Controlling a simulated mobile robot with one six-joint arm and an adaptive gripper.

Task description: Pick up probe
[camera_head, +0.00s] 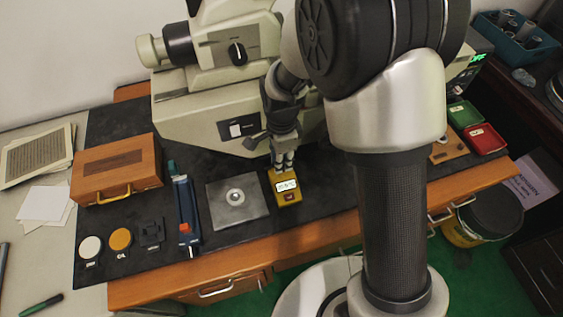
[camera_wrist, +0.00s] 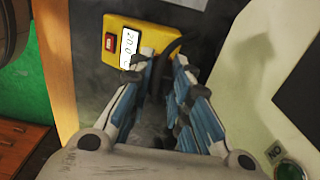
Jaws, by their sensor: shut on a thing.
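A yellow meter (camera_head: 286,187) with a lit display and a red button lies on the dark mat. It also shows in the wrist view (camera_wrist: 112,35). My gripper (camera_head: 284,160) points down at the far edge of the meter. In the wrist view my gripper (camera_wrist: 165,65) is shut, its blue-lined fingers closed on a thin dark part that I take for the probe (camera_wrist: 171,48). This part curves like a cable beside the meter. Most of it is hidden between the fingers, and I cannot make it out in the head view.
A large microscope (camera_head: 225,110) stands close behind my gripper. A grey plate with a ring (camera_head: 228,212) lies left of the meter. A blue tool (camera_head: 186,210) and a wooden box (camera_head: 115,170) are farther left. Green and red trays (camera_head: 485,138) stand at the right.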

